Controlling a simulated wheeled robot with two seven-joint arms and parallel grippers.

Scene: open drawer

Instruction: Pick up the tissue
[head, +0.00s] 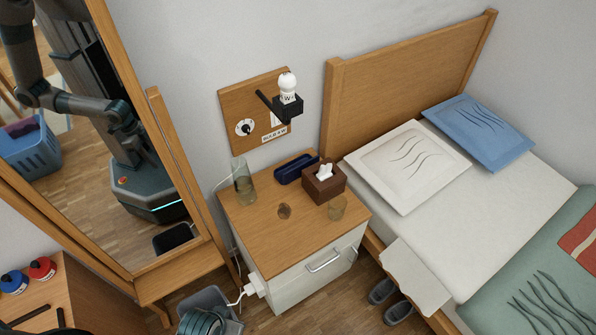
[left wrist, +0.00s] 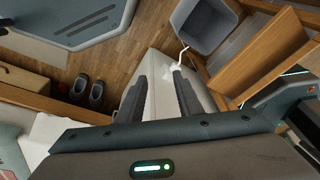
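A white tissue (head: 325,172) sticks up from the top of a dark brown tissue box (head: 323,187). The box stands on the wooden top of a nightstand (head: 265,240), near its back right. My left gripper (left wrist: 161,88) shows in the left wrist view with its two dark fingers apart and nothing between them. A pale surface, apparently the nightstand's white body, lies beyond the fingers. The tissue and its box do not show in that view. I cannot make out the left gripper's fingers in the head view. My right gripper is not in view.
On the nightstand are a tall glass (head: 244,185), a dark blue tray (head: 296,168), a small round brown item (head: 284,211) and a short amber glass (head: 337,208). A bed (head: 480,220) stands right, a framed mirror (head: 180,150) left. A grey bin (left wrist: 212,25) and slippers (left wrist: 88,92) are on the floor.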

